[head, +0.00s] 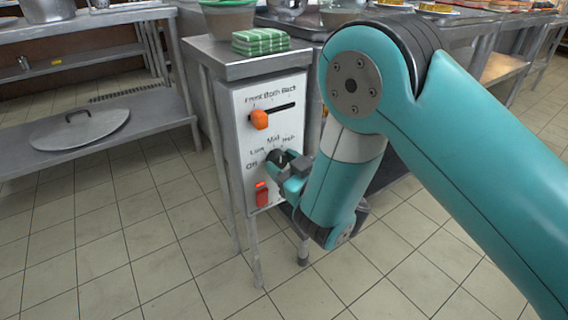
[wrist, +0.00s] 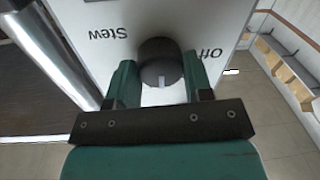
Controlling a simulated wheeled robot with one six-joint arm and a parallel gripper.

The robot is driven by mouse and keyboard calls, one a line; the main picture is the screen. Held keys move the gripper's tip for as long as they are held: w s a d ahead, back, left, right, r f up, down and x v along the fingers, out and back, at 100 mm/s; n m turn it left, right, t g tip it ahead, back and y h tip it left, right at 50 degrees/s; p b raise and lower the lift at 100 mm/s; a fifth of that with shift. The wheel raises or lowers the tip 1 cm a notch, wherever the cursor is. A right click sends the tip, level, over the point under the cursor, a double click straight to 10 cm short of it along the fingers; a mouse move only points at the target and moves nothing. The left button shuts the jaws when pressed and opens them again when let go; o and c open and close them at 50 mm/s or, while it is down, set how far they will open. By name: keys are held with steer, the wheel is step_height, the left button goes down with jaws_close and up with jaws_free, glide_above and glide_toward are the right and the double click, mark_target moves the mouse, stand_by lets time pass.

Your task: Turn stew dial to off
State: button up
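The stew dial (wrist: 160,62) is a dark round knob with a pale mark on the side nearer the wrist camera. It sits on the white control panel (head: 243,140), with "Off" to its right and "Stew" to its left, upside down in the wrist view. My gripper (wrist: 160,75) has one teal finger on each side of the dial, and both seem to touch it. In the head view, my gripper (head: 283,165) is at the panel and partly covers the dial and its markings.
An orange slider knob (head: 259,119) sits above the dial, and a red switch (head: 262,196) below. Green packets (head: 260,41) and a bowl stand on the steel top (head: 240,66). A steel shelf with a large lid (head: 80,128) stands left. The tiled floor in front is clear.

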stand_by(0.3)
steer(key=n+p, duration=0.2)
steer(key=n, duration=0.1)
steer(key=shift+r, duration=0.1)
steer(key=n+p, duration=0.1)
steer(key=n, duration=0.4)
steer(key=shift+s+h, duration=0.1)
steer(key=shift+h, duration=0.2)
steer(key=n, duration=0.4)
steer(key=shift+a+n+h, duration=0.1)
steer(key=shift+n+h, duration=0.2)
steer(key=n+b, duration=0.1)
steer(key=n, duration=0.3)
steer(key=shift+h, duration=0.3)
steer(key=shift+n, duration=0.3)
steer(key=o, duration=0.9)
steer(key=shift+b, duration=0.3)
